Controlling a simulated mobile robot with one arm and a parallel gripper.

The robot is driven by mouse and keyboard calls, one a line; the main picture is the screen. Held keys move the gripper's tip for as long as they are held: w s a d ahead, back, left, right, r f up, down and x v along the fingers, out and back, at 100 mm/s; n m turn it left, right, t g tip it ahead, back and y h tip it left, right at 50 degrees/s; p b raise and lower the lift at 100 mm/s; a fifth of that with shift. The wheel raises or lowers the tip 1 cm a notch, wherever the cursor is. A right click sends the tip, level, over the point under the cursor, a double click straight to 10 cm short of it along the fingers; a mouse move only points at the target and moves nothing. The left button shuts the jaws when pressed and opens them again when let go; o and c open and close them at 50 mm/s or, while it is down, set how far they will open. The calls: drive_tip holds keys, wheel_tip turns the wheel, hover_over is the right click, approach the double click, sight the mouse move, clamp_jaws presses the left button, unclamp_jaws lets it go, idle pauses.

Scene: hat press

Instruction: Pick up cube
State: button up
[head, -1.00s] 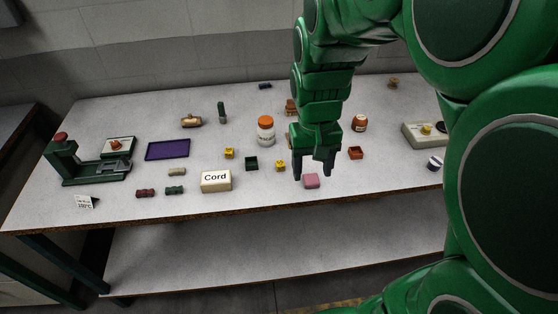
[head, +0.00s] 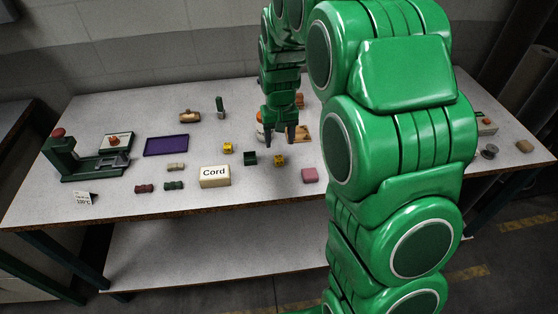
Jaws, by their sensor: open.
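My gripper (head: 279,139) is open and points down over the middle of the table, with nothing seen between its fingers. A yellow cube (head: 279,161) is just below the fingertips in the picture, apart from them. A second yellow cube (head: 227,148) lies to the left. A pink block (head: 310,175) lies to the right, near the front edge. A small dark green open box (head: 250,158) sits between the two yellow cubes. The frames do not show which of these is the cube meant. My gripper partly hides the white jar (head: 260,131).
The "Cord" box (head: 215,177) stands at the front of the table (head: 120,207). A purple tray (head: 167,146) and a green press (head: 85,163) are at the left. My arm hides much of the table's right side.

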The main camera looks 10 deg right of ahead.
sight(279, 158)
drive_tip(key=shift+w+a+f, duration=0.1)
drive_tip(key=shift+w+f, duration=0.3)
drive_tip(key=shift+f, duration=3.95)
drive_tip(key=shift+c, duration=0.2)
clamp_jaws()
drive_tip(key=shift+r, duration=0.1)
